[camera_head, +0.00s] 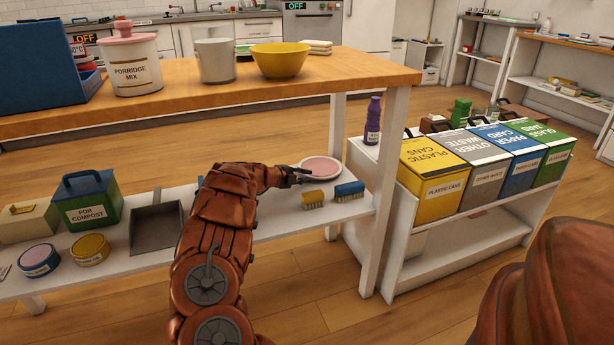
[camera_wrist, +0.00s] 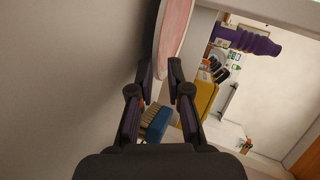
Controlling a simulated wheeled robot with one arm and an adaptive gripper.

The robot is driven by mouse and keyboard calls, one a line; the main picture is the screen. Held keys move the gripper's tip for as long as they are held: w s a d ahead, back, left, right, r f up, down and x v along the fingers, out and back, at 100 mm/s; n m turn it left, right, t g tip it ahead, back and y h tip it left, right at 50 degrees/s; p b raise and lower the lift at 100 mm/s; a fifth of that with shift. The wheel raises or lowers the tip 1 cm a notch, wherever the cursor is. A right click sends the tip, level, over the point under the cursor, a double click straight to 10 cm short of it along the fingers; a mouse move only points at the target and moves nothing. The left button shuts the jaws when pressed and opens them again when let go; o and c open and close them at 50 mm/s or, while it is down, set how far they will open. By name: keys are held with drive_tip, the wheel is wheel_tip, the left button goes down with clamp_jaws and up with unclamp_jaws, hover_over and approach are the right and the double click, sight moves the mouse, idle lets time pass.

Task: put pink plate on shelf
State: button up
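The pink plate (camera_head: 321,168) has a pale rim and lies roughly level over the right part of the low white shelf board (camera_head: 285,221). In the wrist view the plate (camera_wrist: 174,38) shows nearly edge-on, pink face to the right. My gripper (camera_head: 298,177) is at the plate's left rim in the head view. In the wrist view its fingers (camera_wrist: 160,72) lie close on both faces of the rim and look shut on it. Whether the plate touches the board beneath cannot be told.
A purple bottle (camera_head: 373,120) stands beside the waste bins. A dustpan (camera_head: 156,226) is left.

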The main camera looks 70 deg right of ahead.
drive_tip(key=p+v, duration=0.3)
drive_tip(key=v, duration=0.7)
drive_tip(key=shift+w+a, duration=0.15)
drive_tip(key=shift+a, duration=0.05)
